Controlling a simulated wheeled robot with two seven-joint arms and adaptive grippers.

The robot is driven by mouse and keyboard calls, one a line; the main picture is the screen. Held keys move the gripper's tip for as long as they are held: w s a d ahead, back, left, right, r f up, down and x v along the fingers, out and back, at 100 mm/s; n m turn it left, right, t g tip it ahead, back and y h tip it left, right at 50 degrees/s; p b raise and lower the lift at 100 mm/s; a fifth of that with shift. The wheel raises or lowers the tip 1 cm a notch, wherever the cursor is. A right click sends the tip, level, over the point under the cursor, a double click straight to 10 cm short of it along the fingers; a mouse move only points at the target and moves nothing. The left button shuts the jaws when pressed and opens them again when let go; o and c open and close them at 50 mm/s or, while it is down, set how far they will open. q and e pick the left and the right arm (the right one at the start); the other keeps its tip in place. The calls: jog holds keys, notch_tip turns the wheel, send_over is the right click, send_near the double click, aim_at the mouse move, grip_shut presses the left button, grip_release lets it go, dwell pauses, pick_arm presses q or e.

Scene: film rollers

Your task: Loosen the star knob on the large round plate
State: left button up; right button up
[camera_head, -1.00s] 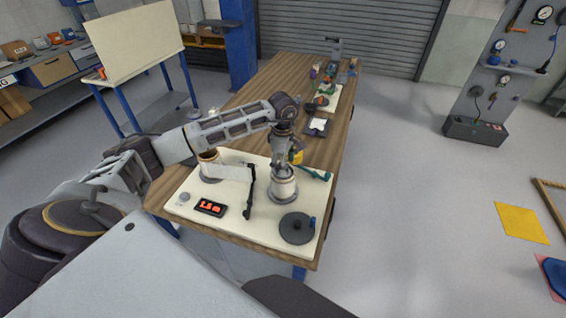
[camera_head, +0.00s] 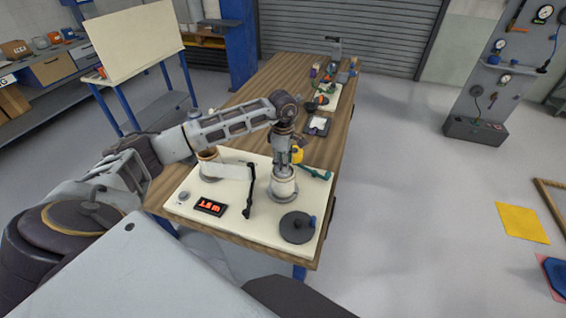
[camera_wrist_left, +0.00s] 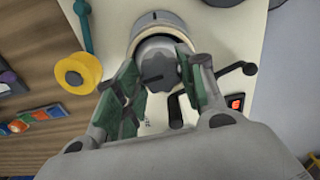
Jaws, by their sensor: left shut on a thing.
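The dark grey star knob (camera_wrist_left: 158,72) sits on top of the pale roller post, between my left fingers in the wrist view. My left gripper (camera_wrist_left: 160,88), with green finger pads, is shut on this knob from above. In the head view, my left gripper (camera_head: 283,160) points down over the roller post (camera_head: 283,182), and the knob is hidden there. A grey round plate (camera_wrist_left: 155,20) lies around the foot of the post, and the round plate also shows in the head view (camera_head: 279,196). My right gripper is not in view.
A black crank (camera_head: 249,190) and a red-lit display (camera_head: 210,207) are left of the post on the cream board (camera_head: 255,232). A yellow spool (camera_wrist_left: 78,73) and teal lever (camera_head: 316,173) are close by.

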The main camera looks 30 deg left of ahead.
pick_arm(q)
jog(key=n+b, duration=0.1)
jog(key=n, duration=0.2)
jog(key=shift+b, duration=0.3)
jog(key=n+b, duration=0.1)
jog(key=n, duration=0.2)
jog(key=n+b, duration=0.1)
jog(key=n, duration=0.2)
jog(key=shift+n, duration=0.4)
jog(key=n, duration=0.3)
jog(key=shift+b, duration=0.3)
jog(key=n, duration=0.3)
jog(key=shift+n+b, duration=0.3)
jog(key=shift+n, duration=0.5)
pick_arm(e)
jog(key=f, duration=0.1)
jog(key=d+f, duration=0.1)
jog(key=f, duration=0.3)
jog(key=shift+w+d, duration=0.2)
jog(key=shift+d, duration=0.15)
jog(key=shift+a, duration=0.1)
